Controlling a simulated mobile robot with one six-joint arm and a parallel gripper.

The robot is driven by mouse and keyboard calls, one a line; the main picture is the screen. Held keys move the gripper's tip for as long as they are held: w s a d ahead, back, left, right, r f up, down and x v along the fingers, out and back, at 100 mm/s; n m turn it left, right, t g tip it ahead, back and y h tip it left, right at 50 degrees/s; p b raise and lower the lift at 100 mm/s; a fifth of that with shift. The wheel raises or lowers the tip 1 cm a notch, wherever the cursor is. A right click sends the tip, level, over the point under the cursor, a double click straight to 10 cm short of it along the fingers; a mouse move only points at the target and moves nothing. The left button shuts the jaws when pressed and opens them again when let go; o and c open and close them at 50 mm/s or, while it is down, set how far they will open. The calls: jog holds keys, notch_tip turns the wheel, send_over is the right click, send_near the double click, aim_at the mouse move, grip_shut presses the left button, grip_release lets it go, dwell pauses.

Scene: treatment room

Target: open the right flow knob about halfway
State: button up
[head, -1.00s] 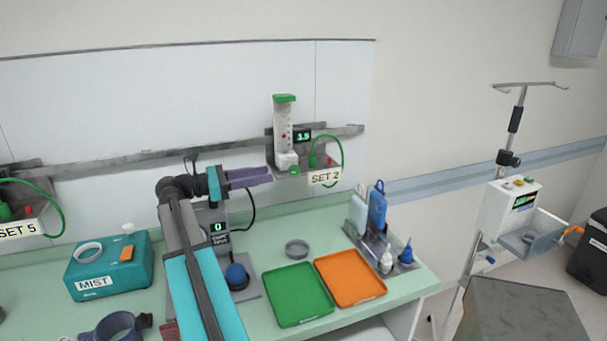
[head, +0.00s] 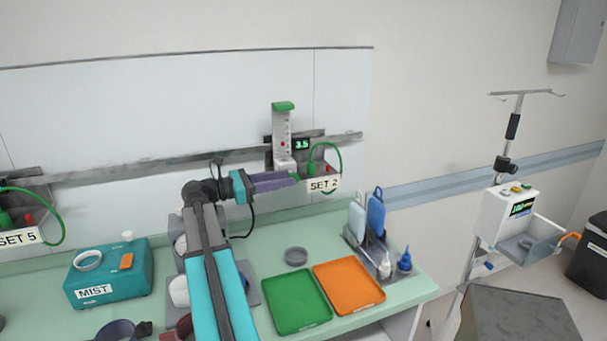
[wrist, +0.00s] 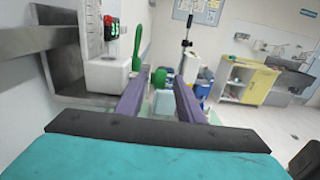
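The right flow meter (head: 282,130) is a white upright unit with a green cap on the wall rail, above the SET 2 label (head: 323,184). Its small display (head: 302,144) seems to read 3.5. The green flow knob (head: 295,176) shows just past my fingertips at the meter's base. My gripper (head: 290,179) reaches right toward it with purple fingers. No contact is clear.
A green hose (head: 340,160) loops beside the meter, close to the fingers. Below are a green tray (head: 297,325), an orange tray (head: 350,309), a grey dish (head: 296,256) and a bottle rack (head: 358,250). SET 5 (head: 18,237) is at the far left.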

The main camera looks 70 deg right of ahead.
jog(key=p+x, duration=0.1)
jog(key=x, duration=0.6)
jog(key=shift+f, duration=0.1)
grip_shut()
